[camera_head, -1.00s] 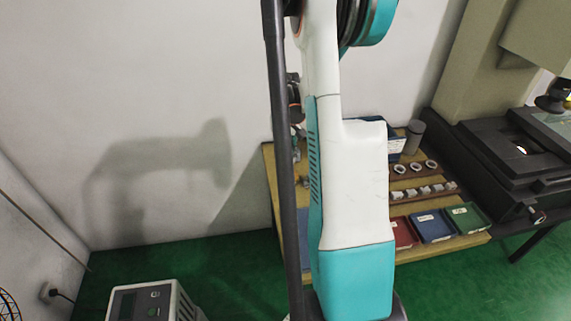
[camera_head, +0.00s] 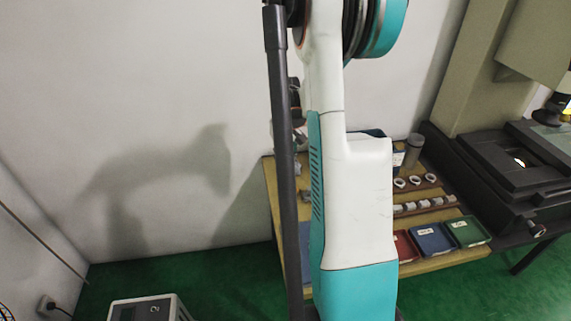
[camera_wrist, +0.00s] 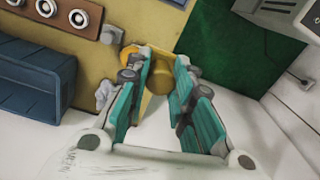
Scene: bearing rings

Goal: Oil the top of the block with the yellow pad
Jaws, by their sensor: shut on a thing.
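My gripper (camera_wrist: 160,75) is shut on a yellow pad (camera_wrist: 156,80), which shows between its teal fingers in the wrist view. The pad's far side is partly hidden by the fingers. A pale block (camera_wrist: 114,33) stands on the table just up and left of the fingertips; I cannot tell if it is the block to be oiled. A small grey lumpy thing (camera_wrist: 103,92) shows beside the left finger. In the head view my arm hides the gripper and the pad.
A brown holder with several rings (camera_wrist: 48,12) and a blue bin (camera_wrist: 40,78) lie left in the wrist view. The head view shows a row of grey blocks (camera_head: 425,204), red, blue and green trays (camera_head: 432,239), and a dark machine (camera_head: 500,175) at right.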

